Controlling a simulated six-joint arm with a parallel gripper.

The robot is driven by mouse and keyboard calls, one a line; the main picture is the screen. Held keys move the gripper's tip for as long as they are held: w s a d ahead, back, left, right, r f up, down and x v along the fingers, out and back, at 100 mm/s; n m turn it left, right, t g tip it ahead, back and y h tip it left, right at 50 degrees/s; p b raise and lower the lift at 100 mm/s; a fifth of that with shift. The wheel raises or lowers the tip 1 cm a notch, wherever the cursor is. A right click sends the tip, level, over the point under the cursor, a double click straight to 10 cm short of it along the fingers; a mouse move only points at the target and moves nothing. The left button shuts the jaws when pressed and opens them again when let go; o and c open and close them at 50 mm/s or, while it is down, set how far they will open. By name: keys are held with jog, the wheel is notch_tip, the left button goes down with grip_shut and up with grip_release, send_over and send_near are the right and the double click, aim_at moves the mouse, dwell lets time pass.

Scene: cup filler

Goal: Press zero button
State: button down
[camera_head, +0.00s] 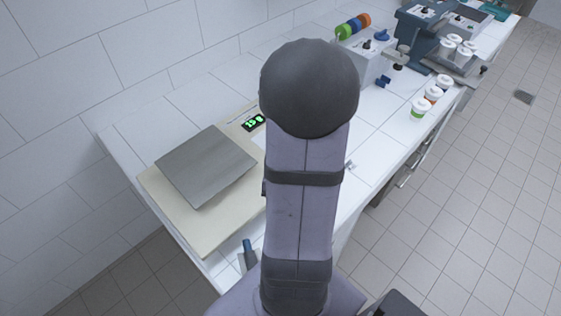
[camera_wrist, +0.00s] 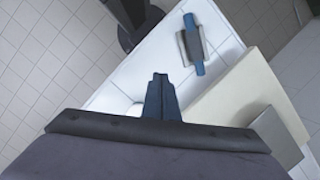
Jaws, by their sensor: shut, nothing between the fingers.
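The scale is a cream base (camera_head: 210,233) with a square grey weighing plate (camera_head: 205,165) and a dark display (camera_head: 254,122) with green digits, in the head view. My arm covers the area right of the display, and I cannot make out the zero button. In the wrist view, the cream base (camera_wrist: 228,98) and the plate (camera_wrist: 279,134) show at the right. My gripper (camera_wrist: 161,78) is shut and empty in the wrist view, left of the scale base. Its fingertips are hidden behind my arm in the head view.
A blue-handled tool (camera_wrist: 193,46) sits in a grey holder near the counter edge; it also shows in the head view (camera_head: 248,250). A grey machine (camera_head: 364,58) with coloured discs and several white-lidded jars (camera_head: 434,95) stand farther along the counter. A tiled wall runs behind.

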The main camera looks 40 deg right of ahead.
jog(key=w+d+m+t, duration=0.1)
jog(key=d+m, duration=0.1)
jog(key=w+d+f+m+t, duration=0.1)
jog(key=d+m, duration=0.2)
jog(key=w+d+m+t+y, duration=0.1)
jog(key=w+d+m+t, duration=0.1)
jog(key=m, duration=0.1)
jog(key=shift+d+f, duration=0.15)
jog(key=shift+d, duration=0.25)
jog(key=w+d+r+m+t, duration=0.3)
jog(key=w+d, duration=0.1)
jog(key=w, duration=0.2)
jog(key=w+d+r+m+t+h, duration=0.1)
jog(key=w+d+r+m+t, duration=0.2)
jog(key=w, duration=0.3)
jog(key=shift+w+d+r+h, duration=0.3)
jog(key=shift+w+d+r, duration=0.05)
jog(key=shift+d+r, duration=0.35)
jog(key=shift+f, duration=0.15)
notch_tip(320, 180, down, 7)
jog(key=b, duration=0.5)
jog(key=shift+f, duration=0.1)
jog(key=shift+f+b, duration=0.75)
jog(key=shift+b, duration=0.05)
